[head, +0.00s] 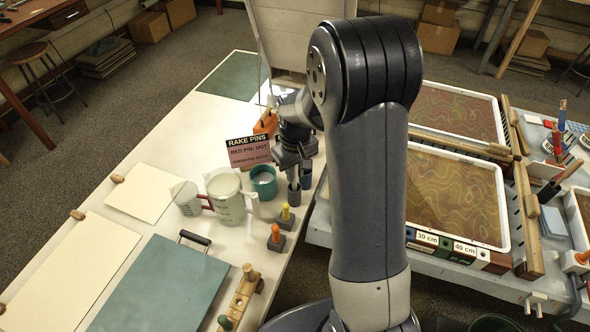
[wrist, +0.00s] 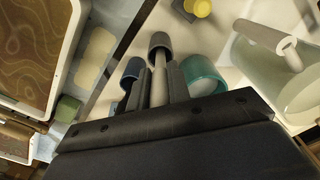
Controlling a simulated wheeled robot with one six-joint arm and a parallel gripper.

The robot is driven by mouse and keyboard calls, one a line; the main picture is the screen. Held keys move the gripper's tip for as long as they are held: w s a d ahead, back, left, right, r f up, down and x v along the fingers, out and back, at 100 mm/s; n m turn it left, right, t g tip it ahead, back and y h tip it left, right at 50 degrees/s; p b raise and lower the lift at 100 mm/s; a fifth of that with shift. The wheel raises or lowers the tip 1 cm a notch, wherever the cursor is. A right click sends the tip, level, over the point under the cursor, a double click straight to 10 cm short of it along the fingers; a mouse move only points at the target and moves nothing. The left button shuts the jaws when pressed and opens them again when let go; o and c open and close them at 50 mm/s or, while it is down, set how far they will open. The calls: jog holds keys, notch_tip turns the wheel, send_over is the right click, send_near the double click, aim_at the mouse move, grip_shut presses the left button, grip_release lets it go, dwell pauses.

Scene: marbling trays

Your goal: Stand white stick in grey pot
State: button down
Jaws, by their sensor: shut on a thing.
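My gripper (wrist: 160,72) is shut on the white stick (wrist: 159,84), a pale rod between its two dark fingers. The stick's far end points to the dark grey pot (wrist: 160,40) and overlaps its mouth in the wrist view. I cannot tell whether the tip is inside or only above it. In the head view the grey pot (head: 293,195) stands on the pale table, right below my gripper (head: 292,168). The stick is mostly hidden there by my gripper.
A teal cup (head: 263,186) stands left of the grey pot and a blue pot (head: 307,180) close on its right. Measuring jugs (head: 227,205) stand further left. A yellow-topped pin (head: 285,214) is in front. A rake-pins sign (head: 248,152) stands behind.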

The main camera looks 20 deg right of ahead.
jog(key=c, duration=0.8)
grip_release()
jog(key=shift+o, duration=0.2)
dwell(0.3)
notch_tip(320, 180, up, 11)
jog(key=shift+f, duration=0.15)
dwell(0.3)
jog(key=shift+f, duration=0.1)
notch_tip(320, 180, down, 11)
jog(key=shift+r, duration=0.1)
jog(key=shift+r+p, duration=0.55)
jog(key=shift+r, duration=0.55)
